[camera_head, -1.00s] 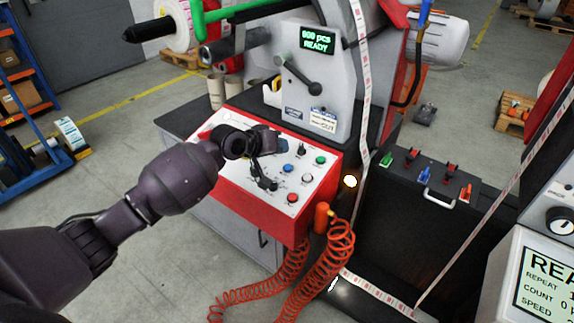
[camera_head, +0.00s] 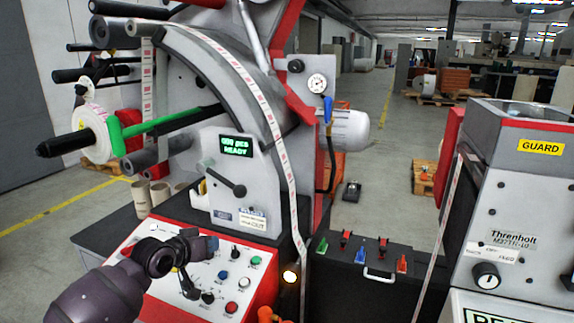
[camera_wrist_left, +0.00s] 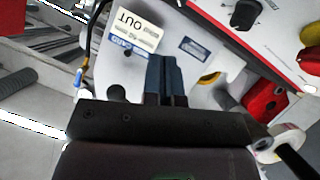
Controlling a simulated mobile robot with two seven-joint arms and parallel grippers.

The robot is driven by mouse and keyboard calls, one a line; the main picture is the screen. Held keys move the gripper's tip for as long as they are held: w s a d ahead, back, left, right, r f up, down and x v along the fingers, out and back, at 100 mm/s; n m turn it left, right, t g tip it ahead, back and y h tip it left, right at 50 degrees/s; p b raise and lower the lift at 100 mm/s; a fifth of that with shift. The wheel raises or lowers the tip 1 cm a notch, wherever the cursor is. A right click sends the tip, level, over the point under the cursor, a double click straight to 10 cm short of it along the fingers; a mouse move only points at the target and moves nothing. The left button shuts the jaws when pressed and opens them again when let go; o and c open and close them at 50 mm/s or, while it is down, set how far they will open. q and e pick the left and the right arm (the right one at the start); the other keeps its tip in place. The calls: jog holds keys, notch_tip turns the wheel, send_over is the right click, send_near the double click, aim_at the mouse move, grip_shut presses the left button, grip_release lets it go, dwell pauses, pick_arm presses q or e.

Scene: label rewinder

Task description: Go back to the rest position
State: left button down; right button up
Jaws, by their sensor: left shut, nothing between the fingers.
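My left gripper (camera_head: 212,243) is over the red-edged control panel (camera_head: 262,247), in front of the label rewinder. It shows larger in the left wrist view (camera_wrist_left: 166,62), with its two dark blue fingers closed together and nothing between them. The fingers point toward the grey machine plate with the "OUT" label (camera_wrist_left: 138,30). I cannot tell the gap between the fingers and the panel. My right gripper is not in view.
A black lever (camera_head: 229,183) and green display (camera_head: 236,145) sit above the panel. A black box with coloured clamps (camera_head: 345,285) stands right of it. A grey machine marked GUARD (camera_head: 510,225) stands at far right. Open floor lies behind.

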pick_arm(q)
jog(key=s+a+f+y, duration=0.2)
jog(key=s+f, duration=0.5)
jog(key=s, duration=0.6)
jog(key=s+a+f+y, duration=0.2)
jog(key=s+f, duration=0.6)
jog(key=s, duration=0.4)
jog(key=s+a+f+y, duration=0.2)
jog(key=s+f, duration=0.6)
jog(key=s, duration=0.5)
jog(key=shift+s+a+n+y, duration=0.3)
jog(key=shift+s+n+y, duration=0.05)
jog(key=shift+n+y, duration=0.05)
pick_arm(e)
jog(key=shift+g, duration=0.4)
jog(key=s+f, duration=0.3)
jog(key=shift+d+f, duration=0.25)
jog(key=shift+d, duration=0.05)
pick_arm(q)
jog(key=shift+f, duration=0.1)
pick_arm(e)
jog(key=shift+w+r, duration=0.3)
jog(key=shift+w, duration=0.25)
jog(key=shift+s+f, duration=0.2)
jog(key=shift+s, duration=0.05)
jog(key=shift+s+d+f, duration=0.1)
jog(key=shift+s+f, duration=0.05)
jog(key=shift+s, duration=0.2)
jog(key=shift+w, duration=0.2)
